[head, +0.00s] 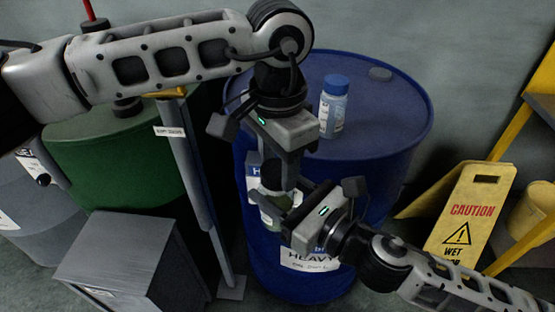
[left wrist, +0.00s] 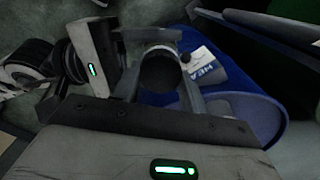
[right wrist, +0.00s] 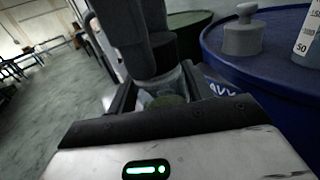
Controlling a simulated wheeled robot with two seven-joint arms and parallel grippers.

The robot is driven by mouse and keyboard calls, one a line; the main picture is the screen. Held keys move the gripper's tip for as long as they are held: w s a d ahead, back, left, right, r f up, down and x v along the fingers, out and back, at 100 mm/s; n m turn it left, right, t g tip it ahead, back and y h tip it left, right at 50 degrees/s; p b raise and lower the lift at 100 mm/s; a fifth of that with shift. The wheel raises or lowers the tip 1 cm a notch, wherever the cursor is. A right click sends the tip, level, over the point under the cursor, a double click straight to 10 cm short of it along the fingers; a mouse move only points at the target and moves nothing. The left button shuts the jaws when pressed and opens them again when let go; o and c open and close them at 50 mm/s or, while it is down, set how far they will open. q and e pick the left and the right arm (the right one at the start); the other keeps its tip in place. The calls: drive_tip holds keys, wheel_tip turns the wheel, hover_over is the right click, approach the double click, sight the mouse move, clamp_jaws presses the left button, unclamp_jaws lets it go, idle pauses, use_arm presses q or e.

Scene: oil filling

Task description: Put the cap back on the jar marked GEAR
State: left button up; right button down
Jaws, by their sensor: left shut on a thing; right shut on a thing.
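A clear jar (head: 275,212) with greenish contents is held in front of the blue drum by my right gripper (head: 282,215), shut around it. It shows between the right fingers in the right wrist view (right wrist: 165,92). No GEAR marking is readable on it. My left gripper (head: 278,178) comes down from above, shut on a dark round cap (head: 273,177). The cap appears as a dark disc between the left fingers in the left wrist view (left wrist: 160,71). The cap is directly over the jar mouth. I cannot tell whether they touch, because the fingers hide the join.
A blue-capped bottle (head: 333,108) stands on the blue drum (head: 385,120). A green drum (head: 110,160) and a grey box (head: 125,260) are at the left. A yellow caution sign (head: 468,215) stands at the right. The drum top right of the bottle is mostly clear.

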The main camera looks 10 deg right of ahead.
use_arm(q)
drive_tip(key=o, duration=1)
drive_tip(key=shift+c, duration=0.2)
drive_tip(key=shift+r, duration=2.3)
drive_tip(key=shift+c, duration=0.3)
